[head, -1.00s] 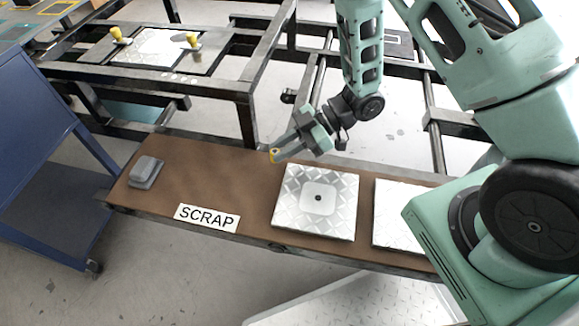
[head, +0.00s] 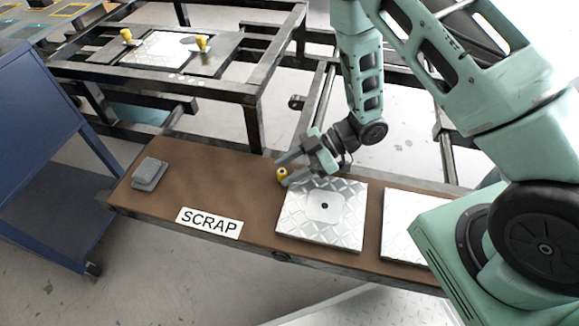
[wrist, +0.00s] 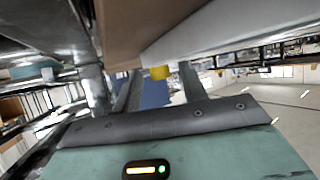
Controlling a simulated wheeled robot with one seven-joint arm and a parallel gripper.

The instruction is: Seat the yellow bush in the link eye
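The yellow bush (head: 282,174) is a small ring with a dark hole, at the bench's far edge, left of a white patterned plate. It also shows in the wrist view (wrist: 160,72), between and just beyond my fingertips, with a gap to each finger. My gripper (head: 287,168) is open, its fingers spread to both sides of the bush. Whether the bush rests fully on the bench is hard to tell. The white plate (head: 295,230) has a paler square pad with a dark round hole (head: 325,205). I cannot make out for sure which part is the link eye.
The brown bench (head: 190,180) carries a SCRAP label (head: 209,222), a grey block (head: 149,174) and a second white plate (head: 405,225). Behind, a dark frame holds a plate with two yellow-topped pegs (head: 201,43). A blue cabinet (head: 45,150) stands left. The bench's left half is mostly clear.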

